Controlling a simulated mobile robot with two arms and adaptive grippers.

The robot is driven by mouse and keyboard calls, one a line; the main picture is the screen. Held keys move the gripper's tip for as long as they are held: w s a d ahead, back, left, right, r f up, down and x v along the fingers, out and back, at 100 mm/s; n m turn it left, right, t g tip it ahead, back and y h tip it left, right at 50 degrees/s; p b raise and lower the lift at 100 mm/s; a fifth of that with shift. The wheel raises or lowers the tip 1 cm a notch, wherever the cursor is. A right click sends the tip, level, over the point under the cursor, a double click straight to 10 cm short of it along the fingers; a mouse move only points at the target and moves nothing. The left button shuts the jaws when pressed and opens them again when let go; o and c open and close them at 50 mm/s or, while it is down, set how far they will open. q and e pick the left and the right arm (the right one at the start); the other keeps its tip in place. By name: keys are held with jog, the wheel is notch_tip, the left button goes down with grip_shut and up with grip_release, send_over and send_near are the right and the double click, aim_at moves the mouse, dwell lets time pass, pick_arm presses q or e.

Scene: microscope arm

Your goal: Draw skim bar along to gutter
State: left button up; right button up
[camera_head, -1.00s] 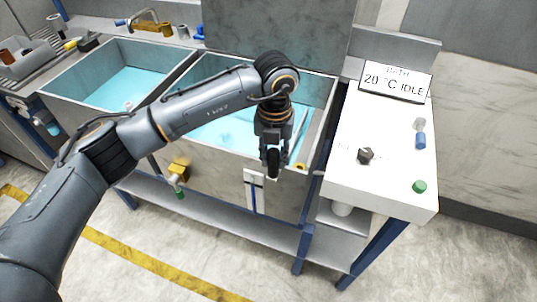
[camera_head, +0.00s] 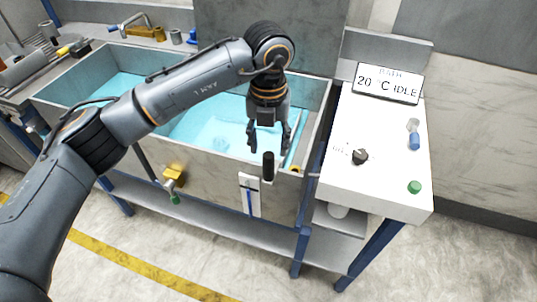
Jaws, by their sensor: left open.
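The bar itself I cannot make out clearly. My right gripper is not in view.
A white counter (camera_head: 375,190) on the right bears a display (camera_head: 388,82) reading 20 °C IDLE, a dark knob (camera_head: 360,157) and a green button (camera_head: 415,187). A yellow valve (camera_head: 174,174) and a white gauge plate (camera_head: 250,195) are on the basin front. A tap (camera_head: 135,22) stands behind.

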pick_arm(q)
notch_tip(320, 180, up, 6)
jog(key=shift+r, duration=0.15)
dwell(0.5)
